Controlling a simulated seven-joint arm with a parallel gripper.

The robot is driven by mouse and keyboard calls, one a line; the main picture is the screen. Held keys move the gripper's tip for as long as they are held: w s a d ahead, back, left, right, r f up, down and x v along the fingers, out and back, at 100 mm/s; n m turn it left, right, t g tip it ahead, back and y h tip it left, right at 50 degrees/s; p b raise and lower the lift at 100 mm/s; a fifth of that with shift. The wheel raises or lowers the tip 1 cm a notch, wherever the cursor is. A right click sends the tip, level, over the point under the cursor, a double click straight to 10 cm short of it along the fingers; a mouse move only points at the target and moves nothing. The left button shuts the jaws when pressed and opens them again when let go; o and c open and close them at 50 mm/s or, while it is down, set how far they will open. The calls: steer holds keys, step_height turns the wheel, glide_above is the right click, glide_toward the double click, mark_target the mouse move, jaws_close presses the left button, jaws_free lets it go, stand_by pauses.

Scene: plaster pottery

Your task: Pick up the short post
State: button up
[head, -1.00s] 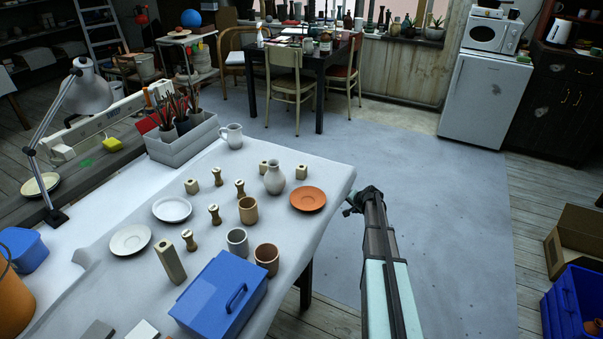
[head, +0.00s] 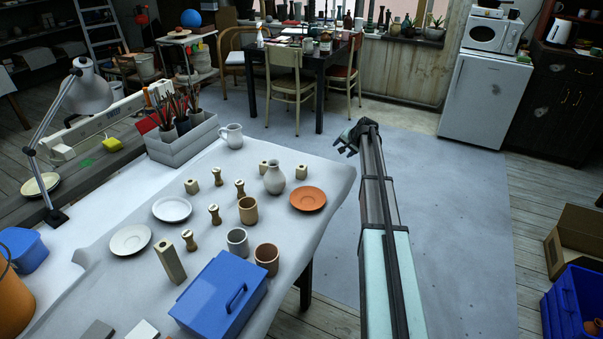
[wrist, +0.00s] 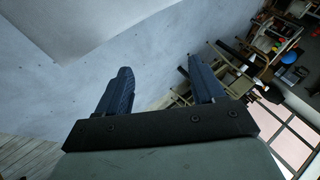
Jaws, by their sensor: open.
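Several small cream pieces stand on the cloth-covered table (head: 325,222). Short square posts, each with a dark hole in its top, are at the left (head: 191,187), at the back (head: 264,167) and at the back right (head: 301,172). A taller square post (head: 172,263) stands near the blue box. Which one is the short post I cannot tell for sure. My gripper (head: 345,148) is off the table's right side, raised, open and empty. In the wrist view its two dark fingers (wrist: 158,68) are apart with nothing between them.
Waisted spool-like pieces (head: 214,214), cups (head: 248,210), a vase (head: 275,178), an orange saucer (head: 308,198) and white plates (head: 172,209) stand close around the posts. A blue lidded box (head: 215,300) fills the front.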

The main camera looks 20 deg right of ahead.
steer(key=s+a+r+n+g, duration=0.2)
steer(key=a+r+g, duration=0.35)
steer(key=a, duration=0.75)
step_height(320, 180, up, 7)
steer(key=g+h, duration=0.1)
steer(key=g, duration=0.1)
glide_above(301, 167)
step_height(301, 167, down, 13)
steer(key=shift+d+f, duration=0.1)
steer(key=shift+f, duration=0.05)
steer(key=c, duration=1.1)
